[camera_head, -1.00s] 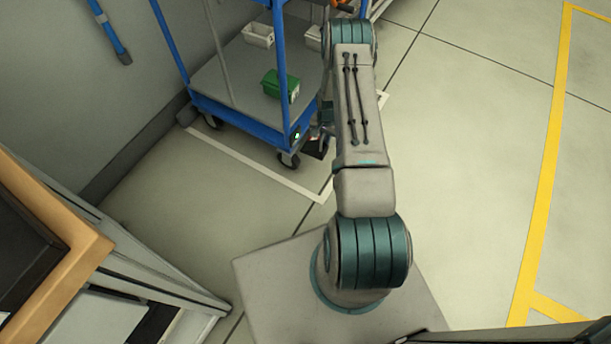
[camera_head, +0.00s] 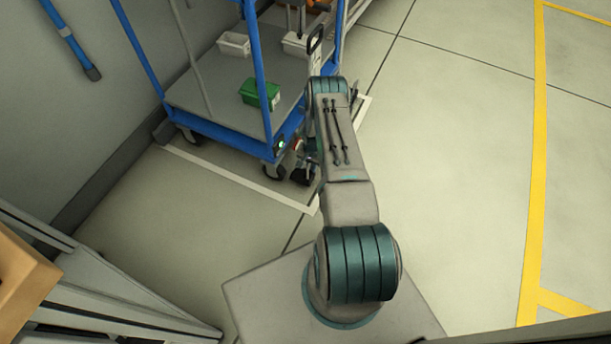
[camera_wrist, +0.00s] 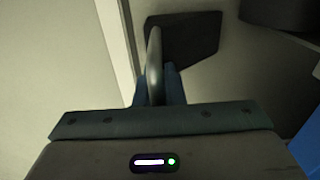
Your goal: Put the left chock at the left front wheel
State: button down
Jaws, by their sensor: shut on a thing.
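My gripper (camera_wrist: 160,88) is shut on the upright grey handle of a dark chock (camera_wrist: 190,38). In the wrist view the chock's dark body lies beyond the fingers, beside a pale floor line. In the head view the chock (camera_head: 302,177) shows low by the floor, just right of the cart's near corner wheel (camera_head: 273,168), with a small gap. Part of a dark round thing, probably that wheel (camera_wrist: 285,14), shows at the wrist view's upper right, apart from the chock. I cannot tell whether the chock touches the floor.
The blue-framed cart (camera_head: 215,128) carries a green box (camera_head: 259,95) and pale bins (camera_head: 233,45). It stands inside white floor lines (camera_head: 235,180) near the grey wall. A shelf-like frame (camera_head: 110,290) is at lower left. The floor on the right is clear.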

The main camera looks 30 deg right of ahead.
aim_at(306, 176)
jog(key=a, duration=0.1)
jog(key=s+a, duration=0.1)
jog(key=a, duration=0.1)
jog(key=shift+s+a, duration=0.25)
jog(key=shift+a, duration=0.15)
jog(key=shift+d+f+b, duration=0.1)
jog(key=shift+f+b, duration=0.45)
jog(key=shift+b, duration=0.05)
jog(key=shift+d, duration=0.1)
jog(key=shift+f, duration=0.15)
jog(key=c, duration=1.5)
grip_release()
